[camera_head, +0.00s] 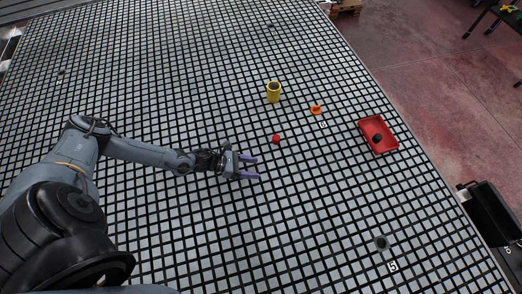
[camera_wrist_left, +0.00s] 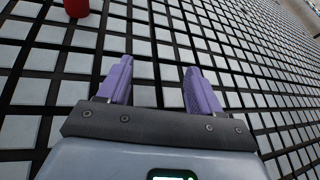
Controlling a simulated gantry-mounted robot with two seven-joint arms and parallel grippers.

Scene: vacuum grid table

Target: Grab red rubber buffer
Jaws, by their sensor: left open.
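The red rubber buffer (camera_head: 276,139) is a small round red piece on the grid table, near the middle of the head view. My left gripper (camera_head: 255,168) is just below and to the left of it, with purple fingers pointing right, apart and empty. In the left wrist view the red buffer (camera_wrist_left: 77,7) shows at the top left, cut off by the frame edge. It lies ahead of and left of the two purple fingers (camera_wrist_left: 158,80), not between them. My right gripper is not in view.
A yellow cup (camera_head: 274,93) stands behind the buffer, and a small orange piece (camera_head: 316,110) lies to its right. A red tray (camera_head: 388,146) holding a dark round piece (camera_head: 377,138) is further right, near the table edge.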

